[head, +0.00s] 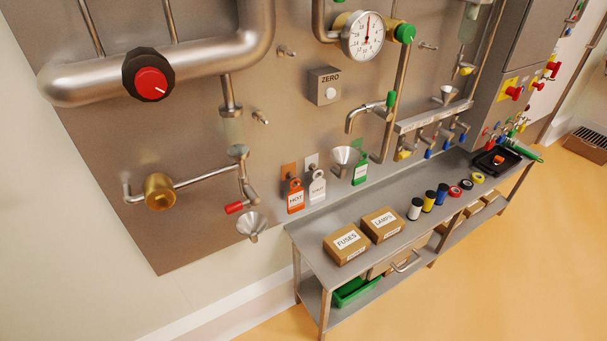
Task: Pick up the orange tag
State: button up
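The orange tag (295,198) hangs on the steel wall panel from a hook plate. It carries dark lettering on a white field that reads "HOT". It hangs upright, just left of a white tag (317,187); a green tag (360,169) hangs further right, past a metal funnel. The orange tag is above and left of the bench's near end. My gripper is not in view, so nothing shows of its state.
A steel bench (312,257) below holds a FUSES box (345,244), a LAMPS box (382,224), several small coloured rolls and a black tray (497,158). A funnel (251,225) and a red-handled valve (236,207) stick out left of the tag. The floor in front is clear.

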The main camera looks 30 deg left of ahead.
aim_at(295, 199)
jog(key=u, duration=1.2)
